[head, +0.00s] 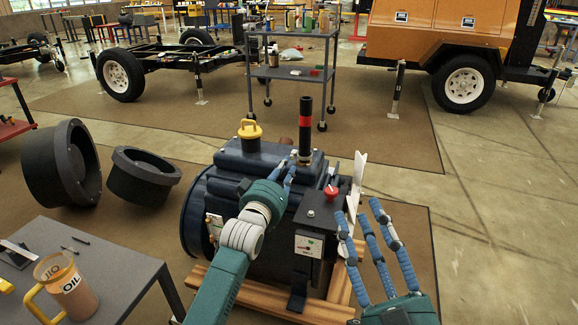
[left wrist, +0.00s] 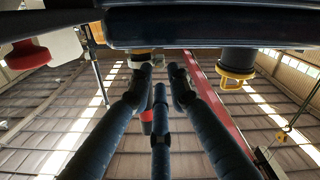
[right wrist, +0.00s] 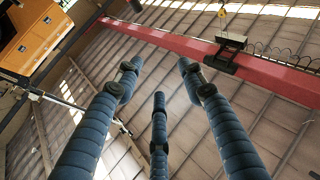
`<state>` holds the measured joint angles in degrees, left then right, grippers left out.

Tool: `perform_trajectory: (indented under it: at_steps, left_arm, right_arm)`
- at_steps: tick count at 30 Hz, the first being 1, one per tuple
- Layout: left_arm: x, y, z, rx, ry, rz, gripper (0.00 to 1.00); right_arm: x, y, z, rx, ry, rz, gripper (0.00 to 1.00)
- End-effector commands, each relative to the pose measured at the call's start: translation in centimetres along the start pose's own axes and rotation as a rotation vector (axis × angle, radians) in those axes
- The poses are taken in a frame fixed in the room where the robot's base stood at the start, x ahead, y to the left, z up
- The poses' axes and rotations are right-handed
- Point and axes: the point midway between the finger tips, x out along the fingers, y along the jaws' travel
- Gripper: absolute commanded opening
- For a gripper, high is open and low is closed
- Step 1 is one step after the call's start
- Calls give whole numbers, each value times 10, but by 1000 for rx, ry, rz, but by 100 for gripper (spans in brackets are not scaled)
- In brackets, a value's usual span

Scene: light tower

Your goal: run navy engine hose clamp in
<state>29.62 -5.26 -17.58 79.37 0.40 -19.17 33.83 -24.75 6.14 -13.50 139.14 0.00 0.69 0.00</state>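The navy engine (head: 262,165) sits on a wooden pallet (head: 318,313). A black upright hose (head: 306,106) with a red band rises from its top. A pale metal ring, seemingly the hose clamp (head: 304,158), is at the hose's foot. My left gripper (head: 290,174) is at the engine top, just in front of the hose foot. In the left wrist view its fingers (left wrist: 161,78) are partly apart, with nothing clearly between them; the ring shows behind the tips, and contact cannot be told. My right gripper (head: 362,212) is open and empty, right of the engine.
A yellow-handled cap (head: 250,130) and a red knob (head: 330,192) stand on the engine. A grey table (head: 110,255) with an oil jug (head: 68,287) is at the front left. Black round housings (head: 62,178) lie behind it. The floor right of the engine is clear.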

Motion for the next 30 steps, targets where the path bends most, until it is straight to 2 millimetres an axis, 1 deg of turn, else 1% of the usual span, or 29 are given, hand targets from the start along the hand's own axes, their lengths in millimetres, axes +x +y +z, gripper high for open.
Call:
perform_trajectory:
  at_steps: [1,6,9,12,17,24,25,27,30]
  left_arm:
    - [6,0,1,0,1,1,18]
    - [22,0,1,-1,0,0,18]
    - [29,0,0,-1,1,1,18]
    - [34,0,0,-1,1,1,18]
    - [37,1,-1,-1,1,1,18]
    - [37,1,-1,-1,1,1,18]
    - [37,1,-1,-1,1,1,14]
    - [37,1,0,-1,1,1,0]
    - [37,1,0,-1,0,1,0]
  right_arm:
    - [-1,-1,-9,2,49,-3,40]
    - [-5,-5,-42,8,198,-9,40]
    - [-9,-6,-57,11,265,-12,40]
    - [-12,-7,-68,13,311,-13,40]
    - [-14,-8,-75,15,344,-14,40]
    - [-14,-8,-76,15,346,-15,40]
    - [-14,-8,-76,15,346,-15,40]
    - [-14,-8,-76,15,346,-15,40]
    - [-14,-7,-76,15,345,-15,40]
